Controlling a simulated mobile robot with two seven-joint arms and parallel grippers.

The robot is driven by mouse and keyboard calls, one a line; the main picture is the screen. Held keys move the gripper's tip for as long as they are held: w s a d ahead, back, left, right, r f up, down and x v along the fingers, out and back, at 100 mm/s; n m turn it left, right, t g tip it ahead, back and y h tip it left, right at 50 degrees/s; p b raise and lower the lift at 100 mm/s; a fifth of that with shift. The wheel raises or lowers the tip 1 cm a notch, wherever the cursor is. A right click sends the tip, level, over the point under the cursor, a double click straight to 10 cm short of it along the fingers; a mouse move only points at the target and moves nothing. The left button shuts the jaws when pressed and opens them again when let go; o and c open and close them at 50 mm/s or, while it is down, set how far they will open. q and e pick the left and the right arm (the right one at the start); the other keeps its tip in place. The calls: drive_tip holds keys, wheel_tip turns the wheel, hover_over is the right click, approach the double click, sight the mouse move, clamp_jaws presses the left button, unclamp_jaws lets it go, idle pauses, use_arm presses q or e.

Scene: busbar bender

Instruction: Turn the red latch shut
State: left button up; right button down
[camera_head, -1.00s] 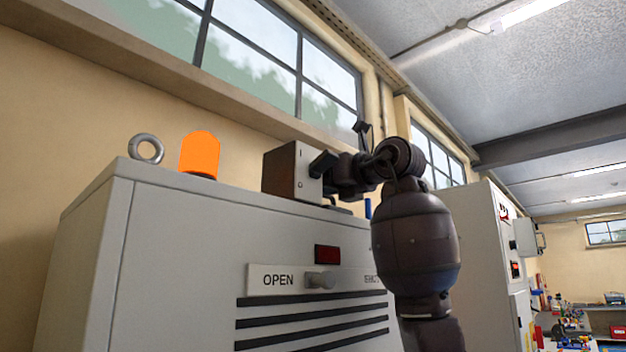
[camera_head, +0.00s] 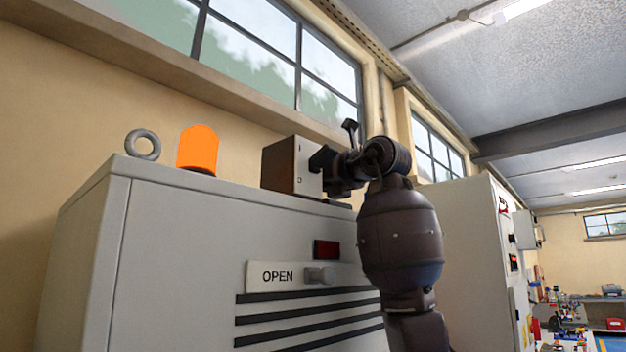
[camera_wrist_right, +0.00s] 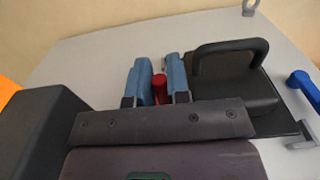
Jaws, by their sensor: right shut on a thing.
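The red latch (camera_wrist_right: 160,88) shows in the right wrist view on top of the grey cabinet. My right gripper (camera_wrist_right: 158,80) has its two blue fingers on either side of the latch and is shut on it. Only a small part of the latch shows between the fingers. In the head view my right gripper (camera_head: 324,160) is a dark shape beside the switch box, and its fingers and the latch cannot be made out there. My left gripper is in neither view.
The cabinet (camera_head: 190,260) bears a dark box (camera_head: 290,165) marked I and O, an orange beacon (camera_head: 198,150) and a ring bolt (camera_head: 143,144). Close to the fingers stands a black handle (camera_wrist_right: 232,50). A blue lever (camera_wrist_right: 304,88) lies farther right.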

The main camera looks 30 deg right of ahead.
drive_tip(key=shift+d+n+y, duration=0.1)
drive_tip(key=shift+n+y, duration=0.2)
drive_tip(key=shift+w+y, duration=0.15)
drive_tip(key=shift+y, duration=0.15)
drive_tip(key=shift+w+d+n+g+y, duration=0.1)
drive_tip(key=shift+w+n+g+y, duration=0.15)
drive_tip(key=shift+n+g+y, duration=0.5)
drive_tip(key=shift+w+a+n+g+y, duration=0.1)
drive_tip(key=shift+w+n+g+y, duration=0.1)
drive_tip(key=shift+n+g+y, duration=0.55)
drive_tip(key=shift+w+d+n+g+y, duration=0.1)
drive_tip(key=shift+w+n+g+y, duration=0.3)
drive_tip(key=shift+y, duration=0.6)
drive_tip(key=shift+s, duration=0.15)
drive_tip(key=c, duration=1.1)
unclamp_jaws()
